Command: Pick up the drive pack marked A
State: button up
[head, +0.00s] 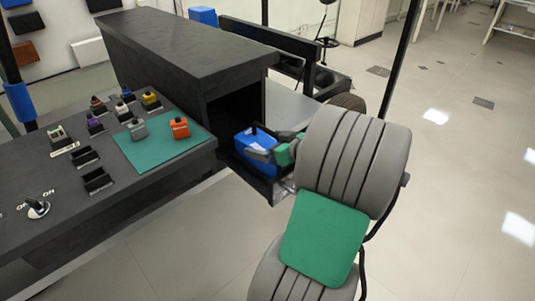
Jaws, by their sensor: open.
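A blue box-shaped pack (243,142) with a pale patch on its top sits in a dark open bay under the black cabinet. I cannot read any letter on it, so I cannot tell whether it is the pack marked A. My gripper (266,151) is open at the right side of this pack, close to its top edge. I cannot tell whether the fingers touch it. My arm hides the right part of the bay, and the gripper covers part of the pack.
The black cabinet (180,45) stands over the bay and limits room above. At left, a dark bench (60,205) holds a green mat (150,152), an orange block (180,128), a grey block (138,129), several small knobbed blocks and a lever (38,208). Open floor lies at right.

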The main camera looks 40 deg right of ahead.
jog(key=shift+c, duration=0.3)
jog(key=c, duration=1.6)
jog(key=shift+w+d+r, duration=0.1)
jog(key=shift+r, duration=0.15)
jog(key=shift+c, duration=0.2)
